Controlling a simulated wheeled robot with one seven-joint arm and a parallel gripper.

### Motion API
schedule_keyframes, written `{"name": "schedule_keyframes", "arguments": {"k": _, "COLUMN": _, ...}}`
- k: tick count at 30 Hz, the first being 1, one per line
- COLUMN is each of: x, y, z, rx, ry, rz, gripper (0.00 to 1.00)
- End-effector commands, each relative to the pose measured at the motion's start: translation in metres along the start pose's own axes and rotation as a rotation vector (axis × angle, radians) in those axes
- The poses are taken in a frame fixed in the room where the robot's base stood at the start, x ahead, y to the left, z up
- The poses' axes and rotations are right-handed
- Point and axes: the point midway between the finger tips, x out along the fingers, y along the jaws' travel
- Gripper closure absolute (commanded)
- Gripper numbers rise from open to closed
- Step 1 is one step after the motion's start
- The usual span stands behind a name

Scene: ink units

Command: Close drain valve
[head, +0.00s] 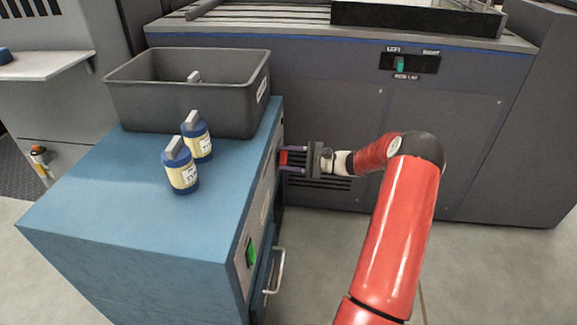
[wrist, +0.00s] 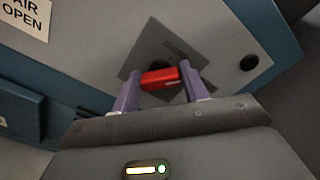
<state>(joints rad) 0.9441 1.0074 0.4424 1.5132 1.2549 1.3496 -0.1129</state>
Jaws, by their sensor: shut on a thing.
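The drain valve shows as a red handle (wrist: 160,79) in the wrist view, in front of a grey plate (wrist: 150,56) on the blue cabinet's side. My gripper (wrist: 158,85) has one purple finger at each end of the red handle and is shut on it. The handle lies nearly level in the wrist view, tilted slightly. In the head view my gripper (head: 291,160) reaches the cabinet's right side from the right, with the red handle (head: 284,158) between its fingers. The valve's body behind the handle is mostly hidden.
An "AIR OPEN" label (wrist: 24,16) is nearby. A large dark machine (head: 450,130) stands behind.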

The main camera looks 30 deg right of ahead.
Motion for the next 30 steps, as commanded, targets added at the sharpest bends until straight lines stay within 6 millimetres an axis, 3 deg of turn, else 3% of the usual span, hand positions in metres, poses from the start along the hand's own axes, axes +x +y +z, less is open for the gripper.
{"name": "schedule_keyframes", "arguments": {"k": 18, "x": -0.0002, "y": 0.0055, "z": -0.0036, "rx": -0.547, "ry": 0.001, "rz": 0.0, "gripper": 0.79}}
{"name": "schedule_keyframes", "arguments": {"k": 30, "x": 0.0, "y": 0.0042, "z": -0.0022, "rx": -0.725, "ry": 0.001, "rz": 0.001, "gripper": 0.79}}
